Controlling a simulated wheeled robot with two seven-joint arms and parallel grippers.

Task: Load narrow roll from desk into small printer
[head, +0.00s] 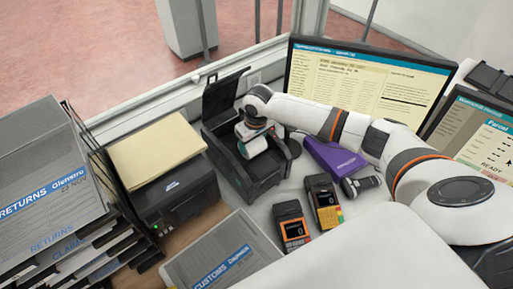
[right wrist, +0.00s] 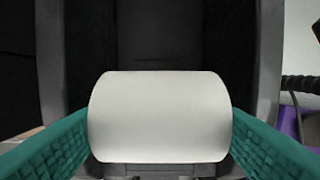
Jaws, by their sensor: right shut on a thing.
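The narrow roll (right wrist: 160,117) is a white paper roll, lying sideways between the two green fingers of my right gripper (right wrist: 160,135), which is shut on it. In the head view the roll (head: 253,147) shows at the end of my right arm, over the small printer (head: 262,186). The small printer is black, with its lid (head: 224,97) standing open. In the right wrist view the printer's dark bay (right wrist: 160,45) lies behind and around the roll. I cannot tell whether the roll touches the bay floor. My left gripper is not in view.
A larger printer (head: 183,208) with a yellow envelope (head: 150,152) on top stands left of the small printer. Two card terminals (head: 291,224), a purple box (head: 333,158) and a scanner (head: 361,185) lie to the right. Monitors (head: 365,80) stand behind; a returns rack (head: 45,190) is far left.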

